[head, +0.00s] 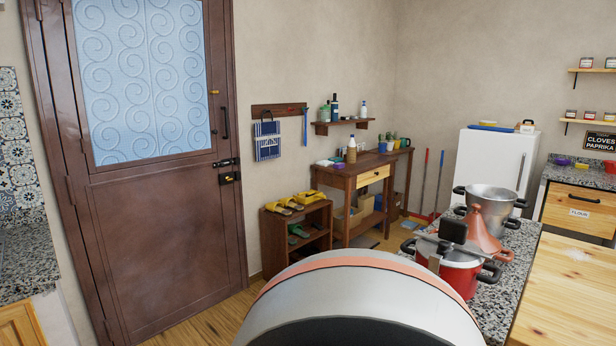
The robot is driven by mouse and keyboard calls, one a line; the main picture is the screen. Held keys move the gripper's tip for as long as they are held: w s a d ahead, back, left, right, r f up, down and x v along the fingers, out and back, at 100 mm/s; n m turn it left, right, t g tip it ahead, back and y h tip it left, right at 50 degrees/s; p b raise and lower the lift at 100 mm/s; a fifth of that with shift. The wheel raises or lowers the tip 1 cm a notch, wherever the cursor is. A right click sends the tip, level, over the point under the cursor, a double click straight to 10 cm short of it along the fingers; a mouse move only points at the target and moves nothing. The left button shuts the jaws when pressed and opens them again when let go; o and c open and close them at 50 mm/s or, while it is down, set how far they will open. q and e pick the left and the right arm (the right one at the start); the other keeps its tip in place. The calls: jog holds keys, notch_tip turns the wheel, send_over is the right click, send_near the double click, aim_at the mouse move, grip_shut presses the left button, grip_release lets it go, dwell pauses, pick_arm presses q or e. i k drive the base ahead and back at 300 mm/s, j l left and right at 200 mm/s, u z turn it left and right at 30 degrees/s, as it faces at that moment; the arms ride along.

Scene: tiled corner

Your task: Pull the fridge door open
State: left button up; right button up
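The fridge (487,163) is a low white unit against the right part of the back wall. Its door looks shut, and a grey vertical handle (521,171) is near its right edge. Pots on the counter hide its lower part. A black block with a grey strip (446,245) shows in front of the red pot and may be part of my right gripper. I cannot tell whether it is open or shut, and it appears well short of the fridge. My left gripper is not in view.
The speckled counter (512,262) holds a red pot (458,276), a steel pot (492,199) and a terracotta tagine (487,232). A wooden worktop (568,300) is at right. A shoe rack (297,232) and side table (345,181) stand left of the fridge.

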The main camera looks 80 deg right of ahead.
aim_at(503, 160)
jog(key=z, duration=3.7)
jog(key=i+j+u, duration=0.45)
jog(key=j+u, duration=0.15)
jog(key=i+j+u, duration=0.2)
jog(key=u, duration=0.15)
jog(key=i+j+u, duration=0.25)
jog(key=u, duration=0.15)
jog(key=i+j+u, duration=0.2)
jog(key=u, duration=0.15)
jog(key=i+j+z, duration=0.1)
jog(key=i, duration=0.35)
jog(key=i+j+z, duration=0.15)
jog(key=i, duration=0.3)
jog(key=i+j+z, duration=0.1)
jog(key=i, duration=0.35)
jog(key=i+l+z, duration=0.1)
jog(key=i+z, duration=0.6)
jog(key=i+j+z, duration=0.15)
jog(key=i+z, duration=0.2)
jog(key=i+l+z, duration=0.1)
jog(key=i+z, duration=0.4)
jog(key=i, duration=0.15)
jog(key=i+j+z, duration=0.2)
jog(key=i+z, duration=0.25)
jog(key=i, duration=0.15)
